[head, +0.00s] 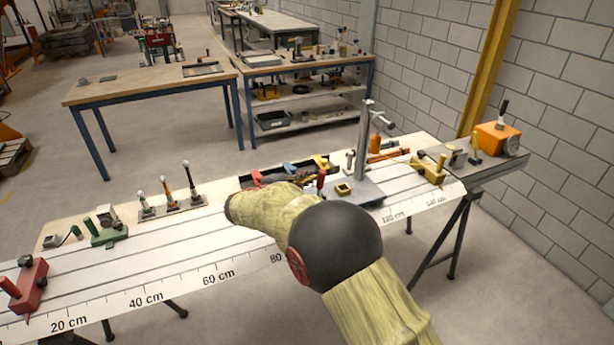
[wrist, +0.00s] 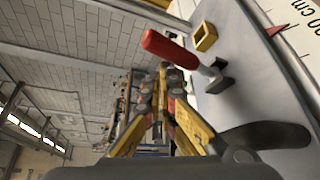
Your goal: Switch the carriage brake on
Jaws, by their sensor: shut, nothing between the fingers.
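The carriage (head: 370,194) is a grey plate with an upright post on the rail bench, right of centre in the head view; its plate (wrist: 245,75) fills the right of the wrist view. A lever with a red handle (wrist: 165,47) and a metal foot sits on this plate and appears to be the brake; no label is readable. The red handle (head: 320,180) also peeks out behind my arm in the head view. My gripper (wrist: 165,76) has its yellow fingers together and empty, close to the red handle; contact cannot be told. My arm hides the gripper in the head view.
A yellow square socket (wrist: 205,37) sits on the plate beside the lever. Left along the bench stand three knobbed levers (head: 170,205), a green fixture (head: 108,232) and a red block (head: 28,285). A yellow clamp (head: 430,168) and an orange box (head: 497,138) stand at the right.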

